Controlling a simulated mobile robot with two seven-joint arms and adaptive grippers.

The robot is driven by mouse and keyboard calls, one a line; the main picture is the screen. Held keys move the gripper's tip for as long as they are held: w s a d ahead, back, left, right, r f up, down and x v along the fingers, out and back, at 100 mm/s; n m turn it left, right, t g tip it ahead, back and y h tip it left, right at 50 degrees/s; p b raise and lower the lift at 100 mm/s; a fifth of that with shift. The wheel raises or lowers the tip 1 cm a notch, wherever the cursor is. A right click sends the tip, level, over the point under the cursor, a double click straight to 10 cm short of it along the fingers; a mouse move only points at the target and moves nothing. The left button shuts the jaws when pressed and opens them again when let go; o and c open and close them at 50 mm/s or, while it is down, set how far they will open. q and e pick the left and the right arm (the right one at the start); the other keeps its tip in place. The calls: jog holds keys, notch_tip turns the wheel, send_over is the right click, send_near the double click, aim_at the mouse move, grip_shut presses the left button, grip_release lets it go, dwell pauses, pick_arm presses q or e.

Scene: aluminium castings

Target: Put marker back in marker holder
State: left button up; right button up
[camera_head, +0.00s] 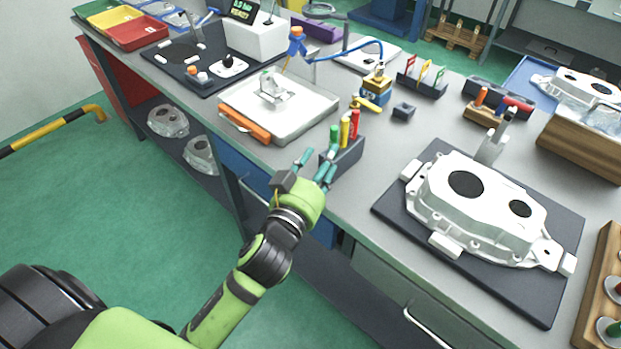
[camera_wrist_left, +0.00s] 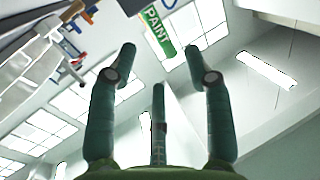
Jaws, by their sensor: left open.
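The marker holder (camera_head: 347,158) is a dark grey box at the front edge of the bench. A green marker (camera_head: 334,137), a yellow marker (camera_head: 345,130) and a red marker (camera_head: 354,124) stand upright at it. My left gripper (camera_head: 316,166) is open and empty at the holder's left front side, with its teal fingers spread. In the left wrist view, a green marker labelled PAINT (camera_wrist_left: 159,32) shows beyond and between the open fingertips (camera_wrist_left: 160,52), apparently untouched. My right gripper is not in view.
A white casting (camera_head: 470,215) lies on a dark mat to the right. A yellow-and-blue object (camera_head: 375,88) and a small dark block (camera_head: 403,111) stand behind the holder.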

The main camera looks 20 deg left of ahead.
pick_arm(q)
jog(key=s, duration=0.6)
jog(key=shift+a, duration=0.1)
dwell(0.3)
